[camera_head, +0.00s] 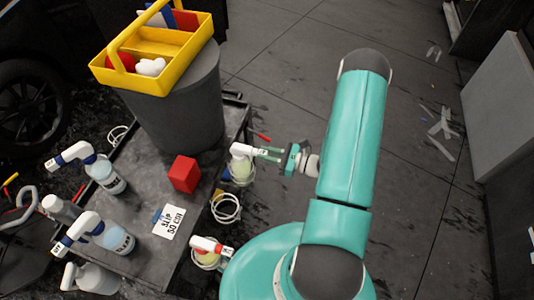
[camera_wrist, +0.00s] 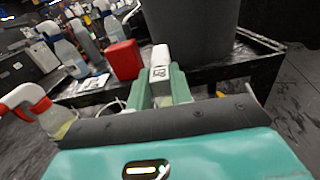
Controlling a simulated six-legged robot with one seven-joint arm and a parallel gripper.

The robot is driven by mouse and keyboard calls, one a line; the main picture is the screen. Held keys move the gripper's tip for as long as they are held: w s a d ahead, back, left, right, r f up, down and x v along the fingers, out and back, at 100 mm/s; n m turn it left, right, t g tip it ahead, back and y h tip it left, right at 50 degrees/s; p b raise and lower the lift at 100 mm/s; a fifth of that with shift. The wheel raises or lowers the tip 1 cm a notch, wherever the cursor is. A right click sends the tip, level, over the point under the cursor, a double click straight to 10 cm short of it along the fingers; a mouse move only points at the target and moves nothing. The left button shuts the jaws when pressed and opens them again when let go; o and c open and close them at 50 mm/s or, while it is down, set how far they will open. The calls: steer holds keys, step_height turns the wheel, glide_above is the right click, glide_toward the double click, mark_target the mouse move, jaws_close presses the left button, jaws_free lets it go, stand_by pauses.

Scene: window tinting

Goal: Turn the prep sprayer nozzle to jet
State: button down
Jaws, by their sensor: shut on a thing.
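A sprayer with a white head (camera_head: 242,150) hangs at the right edge of the dark cart, its pale bottle (camera_head: 241,172) below the head. My gripper (camera_head: 270,153) reaches it from the right and is shut on its nozzle end. In the wrist view the white nozzle (camera_wrist: 160,58), with dark marks on its label too small to read surely, stands between the green fingers of my gripper (camera_wrist: 160,88). The fingers hide its lower part and most of the bottle. A second sprayer with a red and white head (camera_head: 208,247) hangs nearer on the same edge.
Two sprayers with blue-tipped nozzles, one far (camera_head: 75,153) and one near (camera_head: 78,231), stand at left. A red block (camera_head: 185,174) and a printed card (camera_head: 168,221) lie on the cart. A grey bin (camera_head: 182,115) bears a yellow caddy (camera_head: 150,80). Floor beyond my arm is mostly open.

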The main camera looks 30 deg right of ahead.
steer(key=c, duration=1.2)
jaws_free()
steer(key=shift+c, duration=0.2)
steer(key=v, duration=1.3)
steer(key=shift+s+d, duration=0.25)
steer(key=shift+s, duration=0.05)
steer(key=shift+r, duration=0.15)
